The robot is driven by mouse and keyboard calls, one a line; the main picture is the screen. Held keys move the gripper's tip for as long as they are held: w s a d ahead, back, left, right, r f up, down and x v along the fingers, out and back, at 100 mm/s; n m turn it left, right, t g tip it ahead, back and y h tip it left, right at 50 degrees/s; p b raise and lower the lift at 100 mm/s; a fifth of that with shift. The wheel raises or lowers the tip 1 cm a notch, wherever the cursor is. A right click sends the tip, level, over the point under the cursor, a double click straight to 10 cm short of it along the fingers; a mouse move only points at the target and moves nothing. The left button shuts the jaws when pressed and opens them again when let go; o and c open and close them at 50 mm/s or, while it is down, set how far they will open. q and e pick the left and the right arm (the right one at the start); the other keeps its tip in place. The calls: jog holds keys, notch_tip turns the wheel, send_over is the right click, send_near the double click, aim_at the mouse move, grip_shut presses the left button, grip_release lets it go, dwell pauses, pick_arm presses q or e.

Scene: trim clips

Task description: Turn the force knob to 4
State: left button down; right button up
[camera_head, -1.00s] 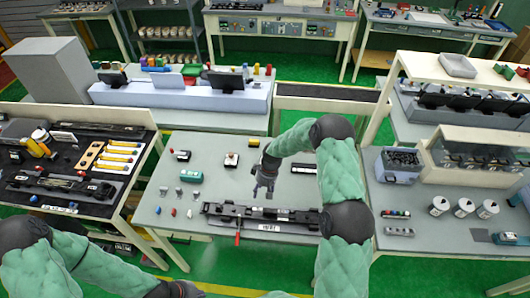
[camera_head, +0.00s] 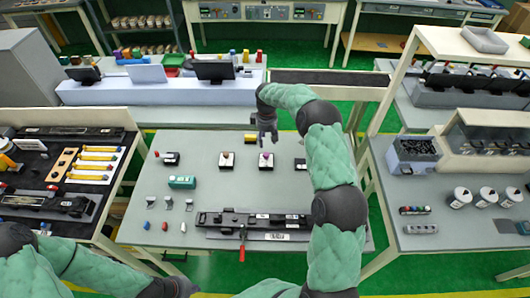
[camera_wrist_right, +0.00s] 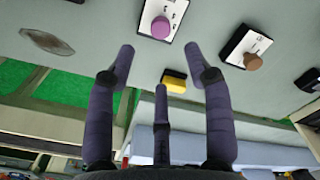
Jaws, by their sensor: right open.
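Two small boxes with white faces and knobs sit on the grey table: one with a purple knob (camera_head: 265,156), one with a brown knob (camera_head: 226,155). The right wrist view shows the purple knob (camera_wrist_right: 161,27) and the brown knob (camera_wrist_right: 252,61) with dial marks beside them. The markings are too small to read, so I cannot tell which is the force knob. My right gripper (camera_head: 267,139) is open and empty above the table, just behind the purple-knob box; its spread fingers (camera_wrist_right: 162,72) show in the wrist view. My left gripper (camera_head: 180,288) is at the bottom edge, its fingers unclear.
A black fixture (camera_head: 262,220) with a red-handled lever (camera_head: 242,252) lies along the table's front. A teal box (camera_head: 182,182), a yellow-and-black block (camera_head: 250,139) and several small clips stand around. The table's middle is mostly clear.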

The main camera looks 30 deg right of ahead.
aim_at(266, 154)
notch_tip(266, 154, down, 9)
jog(key=shift+f, duration=0.2)
dwell(0.3)
grip_shut()
